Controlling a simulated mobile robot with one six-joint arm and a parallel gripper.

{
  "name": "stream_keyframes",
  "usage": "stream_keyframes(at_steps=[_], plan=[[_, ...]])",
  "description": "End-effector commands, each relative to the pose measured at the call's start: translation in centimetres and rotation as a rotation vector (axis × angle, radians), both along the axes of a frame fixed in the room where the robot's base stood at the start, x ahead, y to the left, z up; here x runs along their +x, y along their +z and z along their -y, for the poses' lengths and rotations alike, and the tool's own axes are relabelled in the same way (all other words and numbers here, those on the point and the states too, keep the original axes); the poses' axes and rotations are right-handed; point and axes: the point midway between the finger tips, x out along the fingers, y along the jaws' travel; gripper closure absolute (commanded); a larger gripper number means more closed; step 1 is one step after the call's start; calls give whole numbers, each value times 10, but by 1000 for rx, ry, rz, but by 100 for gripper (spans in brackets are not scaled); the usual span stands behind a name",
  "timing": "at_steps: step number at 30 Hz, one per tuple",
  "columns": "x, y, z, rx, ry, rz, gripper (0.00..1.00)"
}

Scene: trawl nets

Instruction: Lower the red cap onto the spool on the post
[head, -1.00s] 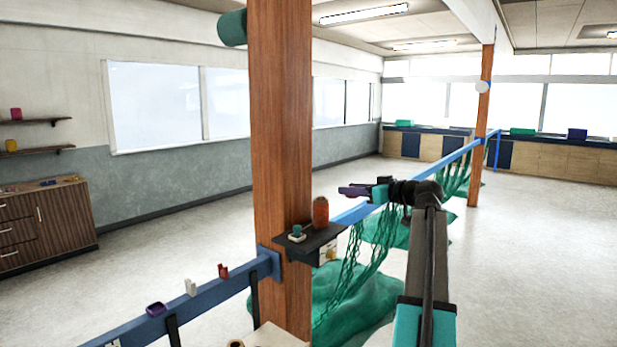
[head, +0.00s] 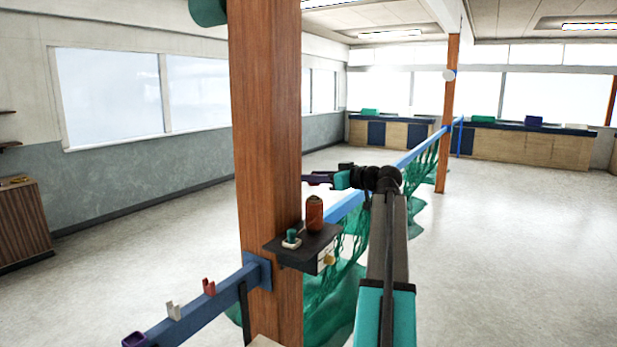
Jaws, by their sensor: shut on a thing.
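My gripper (head: 312,180) reaches leftward from my arm, behind and above the small dark shelf (head: 300,246) on the wooden post (head: 266,130). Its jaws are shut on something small. Only a thin dark red edge of the red cap (head: 320,184) shows at the jaws, and the rest is hidden. On the shelf stands an orange-red, spool-like upright cylinder (head: 315,214). Left of it is a small teal piece on a white base (head: 292,239). I cannot tell for sure which of these is the spool. My gripper is apart from both.
A blue rail (head: 205,302) with a purple holder (head: 134,340), a white holder (head: 174,311) and a red holder (head: 209,287) runs left of the post. Green netting (head: 345,272) hangs behind the shelf. Open floor (head: 520,250) lies to the right.

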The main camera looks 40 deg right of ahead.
Motion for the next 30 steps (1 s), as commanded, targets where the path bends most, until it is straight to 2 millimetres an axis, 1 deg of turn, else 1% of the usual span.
stream_keyframes(at_steps=[14,30], plan=[[1,-3,-1,0,2,0,90],[2,-27,-2,0,3,0,90]])
